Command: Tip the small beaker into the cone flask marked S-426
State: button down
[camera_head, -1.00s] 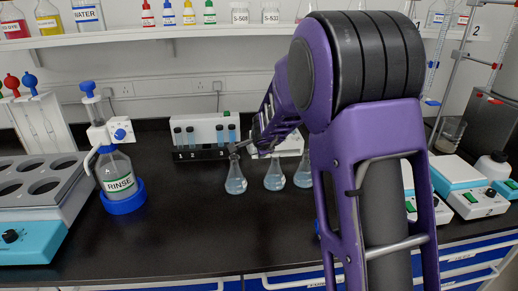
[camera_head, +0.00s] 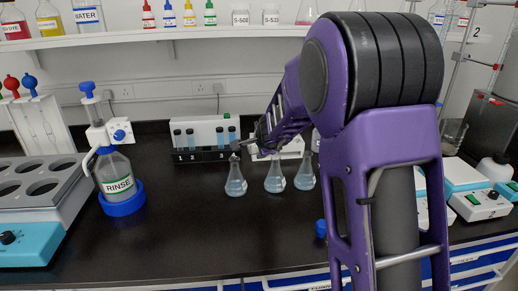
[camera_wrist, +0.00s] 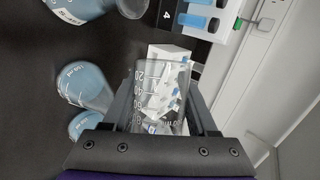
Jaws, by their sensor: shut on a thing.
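My gripper (camera_wrist: 162,108) is shut on a clear glass small beaker (camera_wrist: 160,92) with white graduation marks, seen between its fingers in the wrist view. In the head view my gripper (camera_head: 250,146) is above and behind the flasks, and the beaker is too small to make out. Three cone flasks with pale blue liquid stand in a row on the bench: a left one (camera_head: 236,182), a middle one (camera_head: 275,178) and a right one (camera_head: 304,174). One flask (camera_wrist: 88,84) shows left of the beaker in the wrist view. I cannot read S-426 on any flask.
A numbered vial rack (camera_head: 205,152) stands behind the flasks. The RINSE bottle (camera_head: 117,182) stands at left beside a grey block with wells (camera_head: 40,182). Hotplate-like devices (camera_head: 480,200) are at right. The front bench middle is clear.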

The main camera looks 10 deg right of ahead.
jog(key=shift+r+m+y+b, duration=0.3)
jog(key=shift+y+b, duration=0.2)
jog(key=shift+b, duration=0.1)
dwell(0.6)
jog(key=shift+d+r+t+y, duration=0.1)
jog(key=shift+t+y, duration=0.2)
dwell(0.6)
jog(key=shift+r+m, duration=0.15)
jog(key=shift+m, duration=0.15)
